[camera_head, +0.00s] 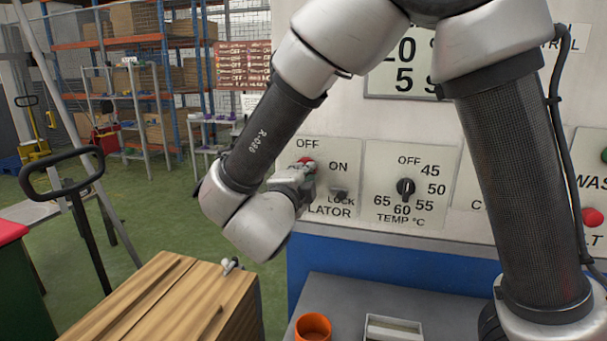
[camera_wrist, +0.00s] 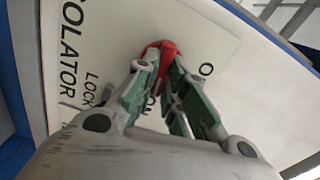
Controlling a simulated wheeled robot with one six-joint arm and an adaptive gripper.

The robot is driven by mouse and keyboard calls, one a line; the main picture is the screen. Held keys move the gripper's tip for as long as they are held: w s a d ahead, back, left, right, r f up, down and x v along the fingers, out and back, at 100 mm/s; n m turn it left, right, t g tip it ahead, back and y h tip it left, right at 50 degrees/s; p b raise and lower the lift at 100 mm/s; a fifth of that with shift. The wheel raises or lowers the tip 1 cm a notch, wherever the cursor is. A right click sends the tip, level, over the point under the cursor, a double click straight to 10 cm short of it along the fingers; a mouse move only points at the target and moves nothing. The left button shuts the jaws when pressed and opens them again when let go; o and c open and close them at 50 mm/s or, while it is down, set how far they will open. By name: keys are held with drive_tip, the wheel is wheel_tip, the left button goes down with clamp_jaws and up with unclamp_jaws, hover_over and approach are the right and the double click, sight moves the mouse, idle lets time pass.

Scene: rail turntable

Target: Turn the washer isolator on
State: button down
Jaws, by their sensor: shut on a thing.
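The isolator panel (camera_head: 345,205) is a white plate on the machine front, marked OFF at the top, ON at the right and LOCK lower right. Its red handle (camera_head: 308,164) sits near the OFF side of the plate in the head view, mostly hidden by my gripper (camera_head: 303,180). In the wrist view the red handle (camera_wrist: 161,50) is between the tips of my gripper (camera_wrist: 165,72), which is shut on it. The fingers cover part of the ON lettering. I cannot tell exactly which mark the handle points at.
A temperature dial (camera_head: 405,188) is just right of the isolator panel. A grey ledge (camera_head: 350,290) below holds an orange cup (camera_head: 313,327) and a shallow tray (camera_head: 393,328). A wooden crate (camera_head: 165,305) stands at lower left.

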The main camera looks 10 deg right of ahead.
drive_tip(key=shift+f+m, duration=0.1)
drive_tip(key=shift+m, duration=0.6)
drive_tip(key=c, duration=1.5)
unclamp_jaws()
drive_tip(key=shift+s, duration=0.1)
drive_tip(key=v, duration=1.2)
